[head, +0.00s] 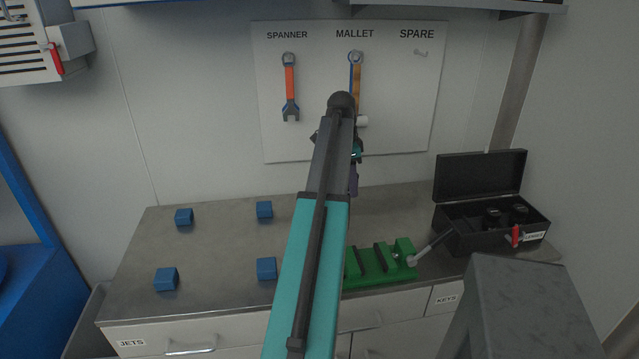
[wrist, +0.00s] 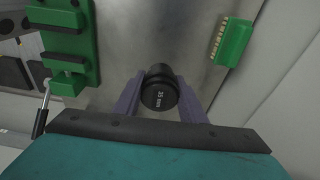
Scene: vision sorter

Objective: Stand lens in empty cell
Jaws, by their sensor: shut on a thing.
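My gripper (wrist: 160,82) is shut on a black lens (wrist: 160,92) marked "35 mm". The lens sits between the two purple-grey fingers, its marked end facing the wrist camera, above the grey worktop. In the head view one finger of my gripper (head: 353,182) shows beside my arm, and the held lens is hidden. The black lens case (head: 478,246) stands open at the right of the worktop, apart from the gripper. Two dark lenses, one left (head: 491,218) and one right (head: 518,214), stand in it. The left part of the case looks empty, but its cells are too dark to tell apart.
A green fixture (head: 370,281) with a grey lever (head: 430,246) stands left of the case. Several blue blocks (head: 166,280) are spread on the worktop (head: 218,250). A spanner (head: 290,85) and a mallet (head: 355,75) hang on the wall board. A green brush-like thing (wrist: 235,44) shows in the wrist view.

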